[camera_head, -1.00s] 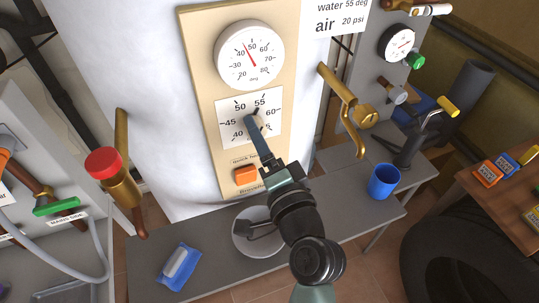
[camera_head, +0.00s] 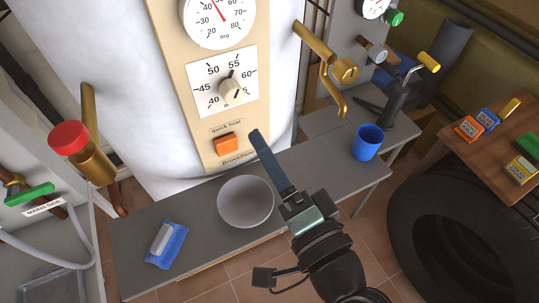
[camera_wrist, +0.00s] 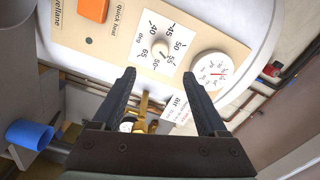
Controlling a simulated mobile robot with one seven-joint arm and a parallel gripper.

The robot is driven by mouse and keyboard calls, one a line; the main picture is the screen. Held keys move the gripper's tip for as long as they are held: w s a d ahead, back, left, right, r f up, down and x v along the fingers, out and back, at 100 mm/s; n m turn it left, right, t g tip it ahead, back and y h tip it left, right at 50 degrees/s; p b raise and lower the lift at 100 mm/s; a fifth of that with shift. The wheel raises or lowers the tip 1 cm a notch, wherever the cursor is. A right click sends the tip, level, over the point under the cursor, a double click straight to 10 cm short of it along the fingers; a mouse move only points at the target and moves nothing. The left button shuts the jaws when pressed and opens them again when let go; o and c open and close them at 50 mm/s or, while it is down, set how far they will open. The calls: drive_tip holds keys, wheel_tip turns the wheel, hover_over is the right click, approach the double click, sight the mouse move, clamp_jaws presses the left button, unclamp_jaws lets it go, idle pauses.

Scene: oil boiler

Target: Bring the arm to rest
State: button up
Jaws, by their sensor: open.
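My gripper (camera_head: 257,137) reaches up from the lower right in the head view, in front of the bench and to the right of the boiler's control panel (camera_head: 191,132). In the wrist view my gripper (camera_wrist: 160,82) shows two dark fingers spread wide with nothing between them. The thermostat knob (camera_head: 231,92) on the white dial plate is clear of the fingers. In the wrist view the knob (camera_wrist: 160,50) lies beyond the fingers, apart from them. The orange quick heat button (camera_head: 226,144) is below the dial, to the left of the fingertips.
Brass pipes with a red-capped valve (camera_head: 68,137) stick out at left. A brass lever valve (camera_head: 328,62) juts out at right.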

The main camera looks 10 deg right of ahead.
drive_tip(key=shift+r, duration=0.1)
drive_tip(key=w+a+r+n+t+h+p, duration=0.1)
drive_tip(key=w+r+n+t+p, duration=0.15)
drive_tip(key=r, duration=0.95)
drive_tip(key=w+a+r+n+t+h+p, duration=0.1)
drive_tip(key=w+r+n+p, duration=0.25)
drive_tip(key=r, duration=0.75)
drive_tip(key=s+a+r+n+t+h+p, duration=0.1)
drive_tip(key=s+r+n+t+p, duration=0.1)
drive_tip(key=r, duration=1.1)
drive_tip(key=s+a+r+n+t+h+p, duration=0.1)
drive_tip(key=s+r+t, duration=0.3)
drive_tip(key=r, duration=0.9)
drive_tip(key=shift+s+r+n+t+h+p, duration=0.3)
drive_tip(key=shift+s+n+h+p, duration=0.3)
drive_tip(key=shift+n+h, duration=0.25)
drive_tip(key=shift+a, duration=0.1)
